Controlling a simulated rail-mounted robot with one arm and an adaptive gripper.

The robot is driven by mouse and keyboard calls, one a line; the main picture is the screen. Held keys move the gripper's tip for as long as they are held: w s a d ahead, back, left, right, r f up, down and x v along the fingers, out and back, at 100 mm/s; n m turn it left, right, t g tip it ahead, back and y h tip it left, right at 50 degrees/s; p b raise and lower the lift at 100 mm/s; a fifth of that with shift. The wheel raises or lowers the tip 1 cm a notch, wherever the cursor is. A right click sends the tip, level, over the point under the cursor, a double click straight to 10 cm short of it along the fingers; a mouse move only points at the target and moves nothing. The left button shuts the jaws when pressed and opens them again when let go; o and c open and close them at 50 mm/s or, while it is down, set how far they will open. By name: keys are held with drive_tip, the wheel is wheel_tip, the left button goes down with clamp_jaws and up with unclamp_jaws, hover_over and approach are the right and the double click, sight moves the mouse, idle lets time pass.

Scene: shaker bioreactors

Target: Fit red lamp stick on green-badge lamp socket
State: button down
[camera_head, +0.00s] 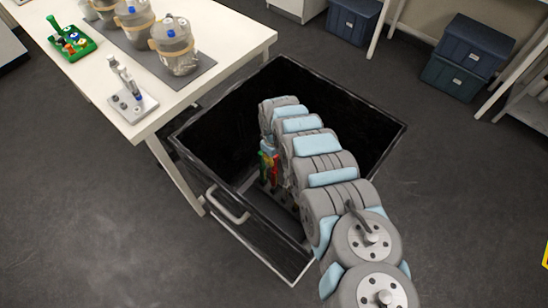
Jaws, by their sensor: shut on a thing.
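My gripper (268,158) is low inside a black open-topped bin, at the end of my arm, and is mostly hidden by the arm links. It is shut on a small red piece (275,170), which looks like the red lamp stick. A green piece (263,163) shows just left of it; I cannot tell whether the two touch. Small dark and pale fittings are at the bottom of the bin below the gripper. A green-badge lamp socket cannot be made out.
The black bin's (225,229) high walls surround my gripper. A white table (196,97) stands at the left with a green tray (88,48) of coloured parts, a small grey stand (133,106) and several capped vessels (172,45). Blue crates (466,55) stand at the back right.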

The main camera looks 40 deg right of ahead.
drive_tip(key=shift+r, duration=0.1)
drive_tip(key=shift+r+p, duration=1.45)
wheel_tip(320, 180, up, 16)
drive_tip(key=p, duration=1.4)
wheel_tip(320, 180, up, 16)
drive_tip(key=p, duration=1.1)
drive_tip(key=shift+p, duration=0.35)
